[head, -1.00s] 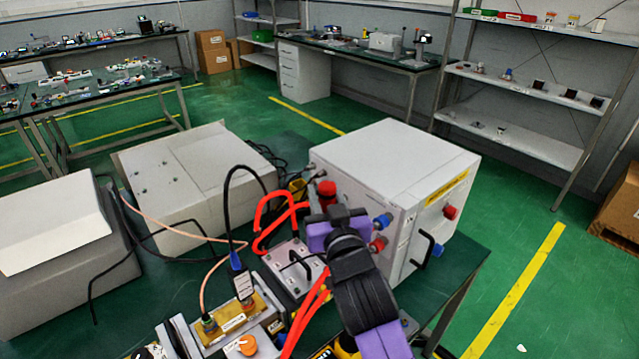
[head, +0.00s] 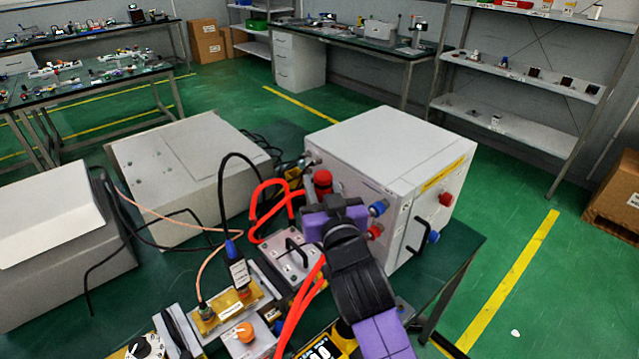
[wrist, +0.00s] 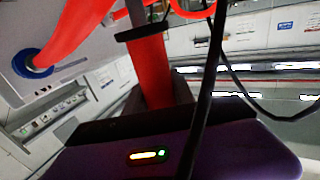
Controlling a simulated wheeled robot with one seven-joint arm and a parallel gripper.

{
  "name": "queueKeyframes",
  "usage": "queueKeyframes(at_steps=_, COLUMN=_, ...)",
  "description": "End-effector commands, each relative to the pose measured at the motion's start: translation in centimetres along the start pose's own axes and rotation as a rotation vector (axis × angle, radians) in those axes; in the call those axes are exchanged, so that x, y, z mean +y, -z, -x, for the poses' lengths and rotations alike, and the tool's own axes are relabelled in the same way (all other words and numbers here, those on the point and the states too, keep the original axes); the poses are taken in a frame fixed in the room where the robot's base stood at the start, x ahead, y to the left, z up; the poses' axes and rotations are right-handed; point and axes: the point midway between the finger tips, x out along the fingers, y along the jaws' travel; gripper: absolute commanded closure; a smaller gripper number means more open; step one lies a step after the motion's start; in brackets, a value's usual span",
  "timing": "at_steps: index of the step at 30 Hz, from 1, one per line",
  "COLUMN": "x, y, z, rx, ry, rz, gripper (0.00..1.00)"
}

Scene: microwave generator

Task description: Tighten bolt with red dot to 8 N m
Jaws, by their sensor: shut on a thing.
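My purple and black gripper (head: 335,212) is in front of the white cabinet (head: 412,165), near its left front edge. It is shut on a red upright piece, which rises between the dark jaws in the wrist view (wrist: 152,75). A red cylinder (head: 323,183) shows just behind the gripper in the head view; I cannot tell whether it is the same piece. A metal block (head: 285,252) with small fasteners on top and a black handle stands left of the gripper. I cannot make out a bolt with a red dot. My wrist hides part of the bench.
Thick orange-red cables (head: 268,203) loop beside the gripper, and black cables run close by. Blue and red connectors (head: 378,207) project from the cabinet. A brass-coloured fixture (head: 222,305), an orange knob (head: 243,332) and a yellow instrument (head: 325,348) stand at the front.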

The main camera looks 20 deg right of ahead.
Motion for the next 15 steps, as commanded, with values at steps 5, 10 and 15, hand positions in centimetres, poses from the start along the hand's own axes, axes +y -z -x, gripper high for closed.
queueKeyframes(at_steps=5, x=0.0, y=0.1, z=0.0, rx=0.004, ry=0.0, rz=0.0, gripper=1.0)
queueKeyframes(at_steps=10, x=0.0, y=-0.5, z=0.0, rx=0.004, ry=0.0, rz=0.0, gripper=1.0)
queueKeyframes(at_steps=15, x=0.0, y=-1.3, z=0.0, rx=0.004, ry=0.0, rz=0.0, gripper=1.0)
